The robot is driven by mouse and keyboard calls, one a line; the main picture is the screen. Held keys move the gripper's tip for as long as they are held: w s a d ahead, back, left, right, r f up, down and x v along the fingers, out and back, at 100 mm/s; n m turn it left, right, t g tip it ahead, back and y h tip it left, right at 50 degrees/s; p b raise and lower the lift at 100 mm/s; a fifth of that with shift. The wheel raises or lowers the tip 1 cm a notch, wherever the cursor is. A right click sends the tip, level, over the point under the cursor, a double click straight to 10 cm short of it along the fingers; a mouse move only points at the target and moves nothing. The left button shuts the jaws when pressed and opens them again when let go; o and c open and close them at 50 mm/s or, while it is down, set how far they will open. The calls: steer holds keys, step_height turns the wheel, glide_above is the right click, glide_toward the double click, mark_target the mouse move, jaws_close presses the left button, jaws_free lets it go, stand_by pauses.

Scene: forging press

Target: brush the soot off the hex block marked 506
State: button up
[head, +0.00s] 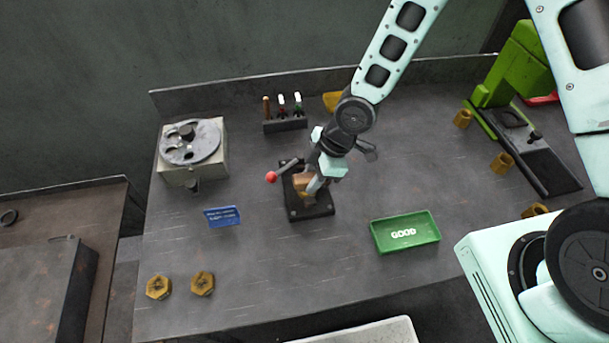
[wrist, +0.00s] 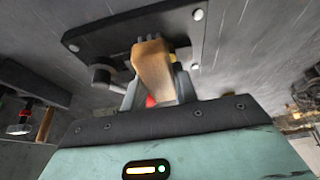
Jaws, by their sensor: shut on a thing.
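My gripper (head: 313,187) is over the black clamp fixture (head: 318,211) at the middle of the bench. It is shut on a tan, wood-like tapered piece (wrist: 152,68), which looks like the brush; it also shows in the head view (head: 302,181). Its far end is close to the fixture plate (wrist: 205,22), and I cannot tell whether it touches anything. Two dark brass hex blocks, one at the front left corner (head: 158,287) and one beside it (head: 203,283), lie on the bench. Their marks are unreadable. Whether a block sits in the fixture is hidden by my gripper.
A red-knobbed lever (head: 271,177) sticks out left of the fixture. A tool rack (head: 286,126) stands behind. A round-topped machine (head: 191,146), blue sign (head: 222,216), green GOOD tray (head: 405,232) and green press (head: 515,70) surround it. Brass pieces (head: 503,162) lie right.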

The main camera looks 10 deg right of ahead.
steer(key=shift+d, duration=0.4)
steer(key=shift+a+b, duration=0.35)
steer(key=shift+a, duration=1.45)
steer(key=shift+d+p, duration=0.4)
steer(key=shift+d, duration=1.1)
steer(key=shift+d+f, duration=0.1)
steer(key=shift+d, duration=0.25)
steer(key=shift+s, duration=0.1)
